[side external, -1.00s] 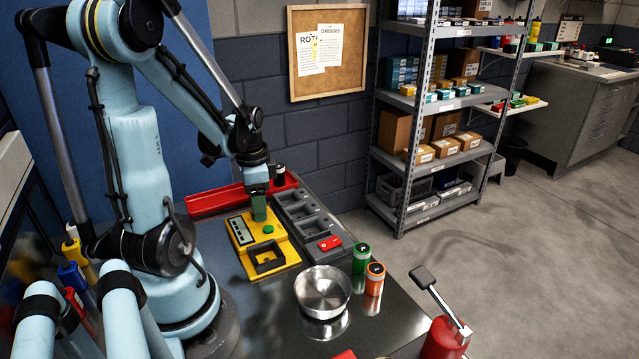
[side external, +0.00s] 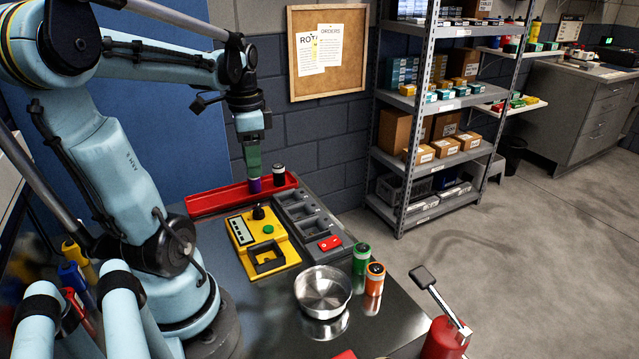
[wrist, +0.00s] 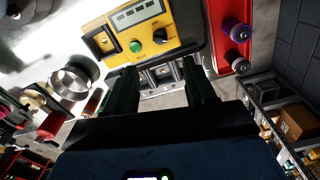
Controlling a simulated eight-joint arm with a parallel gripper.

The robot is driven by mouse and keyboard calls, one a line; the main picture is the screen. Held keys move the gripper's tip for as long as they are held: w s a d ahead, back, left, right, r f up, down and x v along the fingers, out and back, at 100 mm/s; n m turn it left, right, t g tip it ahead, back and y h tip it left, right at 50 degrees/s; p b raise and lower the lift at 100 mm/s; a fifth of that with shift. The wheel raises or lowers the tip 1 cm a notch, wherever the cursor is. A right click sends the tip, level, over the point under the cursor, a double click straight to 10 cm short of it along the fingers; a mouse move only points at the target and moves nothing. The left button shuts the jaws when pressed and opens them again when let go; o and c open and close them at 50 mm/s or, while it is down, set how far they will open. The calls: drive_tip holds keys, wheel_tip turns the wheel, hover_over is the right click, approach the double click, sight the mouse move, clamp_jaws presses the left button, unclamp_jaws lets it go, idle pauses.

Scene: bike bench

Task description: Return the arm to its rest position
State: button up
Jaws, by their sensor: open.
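My gripper (side external: 253,170) is raised above the bench, in line with the red tray in the side view. In the wrist view its two dark green fingers (wrist: 162,72) are apart with nothing between them. The yellow tester (side external: 262,250) sits on the bench below, with a green button and a dark knob (side external: 258,212). It also shows at the top of the wrist view (wrist: 185,18). A purple-topped cylinder (side external: 254,186) stands in the red tray (side external: 215,202), partly behind my fingertips in the side view; the wrist view shows it clear of them (wrist: 236,32).
A dark cylinder with a light band (side external: 279,176) stands in the tray. A grey compartment block (side external: 318,232) lies right of the tester. A steel bowl (side external: 323,291), green (side external: 361,258) and orange (side external: 374,279) cylinders and a red container (side external: 442,342) are nearer the front. Air above the bench looks clear.

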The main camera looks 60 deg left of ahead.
drive_tip(key=shift+r, duration=0.1)
drive_tip(key=w+d+n+t, duration=0.1)
drive_tip(key=w+d+t, duration=0.2)
drive_tip(key=d, duration=0.7)
drive_tip(key=w+d+f+n+t, duration=0.1)
drive_tip(key=w+d+t, duration=0.3)
drive_tip(key=d, duration=0.7)
drive_tip(key=shift+w+d, duration=0.2)
drive_tip(key=shift+w, duration=0.9)
